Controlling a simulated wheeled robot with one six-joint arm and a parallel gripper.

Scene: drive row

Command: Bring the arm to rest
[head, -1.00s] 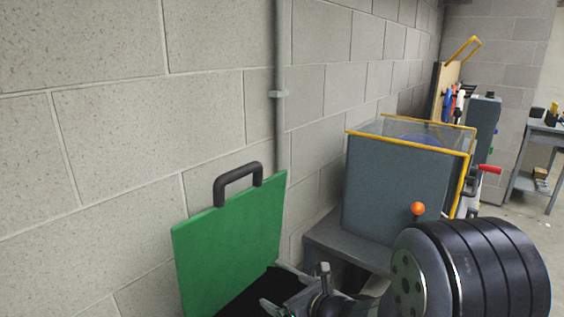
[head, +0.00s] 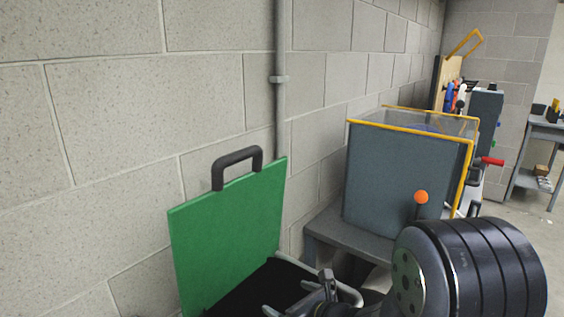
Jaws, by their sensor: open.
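My arm comes in at the bottom right of the head view, with a large dark ribbed joint in front of the machines. My gripper (head: 275,290) is low in the picture, just in front of the dark opening beside the green lid. Its light fingers are apart, and I see nothing between them. The green lid (head: 232,235) stands open and upright, with a black handle (head: 237,167) on its top edge. The lower part of the gripper and arm is cut off by the bottom edge.
A grey box with yellow edging (head: 395,180) stands on a grey stand (head: 345,236) to the right. An orange-knobbed lever (head: 421,198) is close behind my arm. A block wall with a pipe (head: 281,110) runs along the left. A table (head: 545,135) stands far right.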

